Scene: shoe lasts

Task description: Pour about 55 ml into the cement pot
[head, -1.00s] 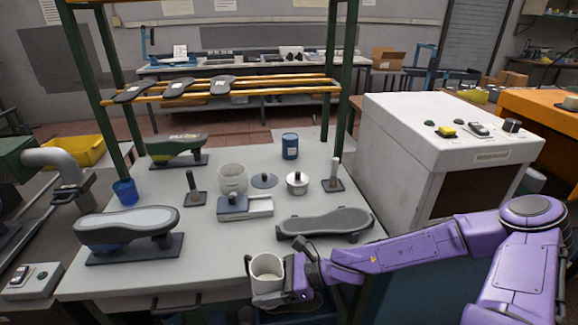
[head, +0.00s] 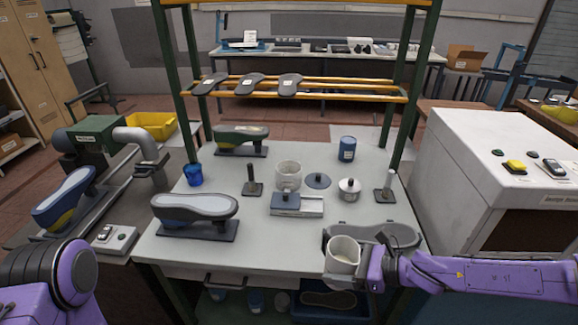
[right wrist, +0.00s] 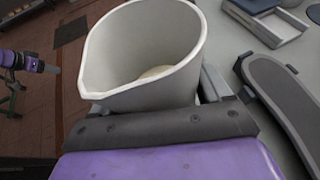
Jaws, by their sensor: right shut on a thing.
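My right gripper (head: 362,266) is shut on a white jug (head: 343,250) with a pouring lip. The jug is held nearly upright at the table's front right edge. In the right wrist view the jug (right wrist: 145,55) fills the upper middle, with a pale substance (right wrist: 156,73) low inside it. A white open pot (head: 288,174), which may be the cement pot, stands in the middle of the table, apart from the jug. A flat grey-blue disc with a knob (head: 318,181) lies to its right. Only part of my left arm shows at lower left; its gripper is out of view.
A lidded pale tin (head: 349,190), a blue can (head: 347,149) and a tool on a stand (head: 385,188) are at the right. A sliding tray (head: 299,206) lies before the pot. A dark sole-shaped form (head: 392,234) lies behind the jug. Shoe lasts (head: 195,208) stand left.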

